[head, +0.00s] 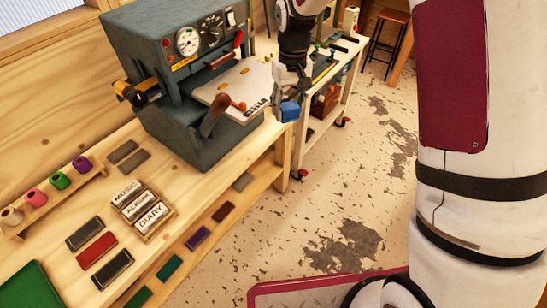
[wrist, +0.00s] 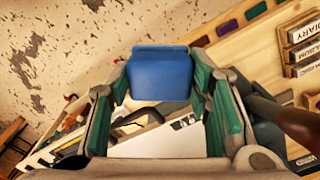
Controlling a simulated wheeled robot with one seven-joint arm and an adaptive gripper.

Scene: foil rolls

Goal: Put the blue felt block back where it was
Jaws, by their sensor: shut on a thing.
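The blue felt block (head: 290,110) is held in my gripper (head: 289,98), in front of the grey machine's right side and clear of the bench. In the wrist view the blue block (wrist: 162,76) sits between the far ends of the two green-padded fingers (wrist: 160,88), which close on its sides. A row of other coloured felt blocks lies along a lower ledge at the bench front: green (head: 139,297), teal (head: 169,268), purple (head: 198,238), brown (head: 223,212) and taupe (head: 243,182). I cannot tell from these views which place the blue block came from.
The grey machine (head: 185,90) with gauges and a wooden-handled lever (head: 214,115) stands on the bench. Labelled wooden blocks (head: 142,210), dark and red bars (head: 96,250) and coloured spools (head: 60,181) lie left. A white cart (head: 312,125) stands behind. Floor to the right is open.

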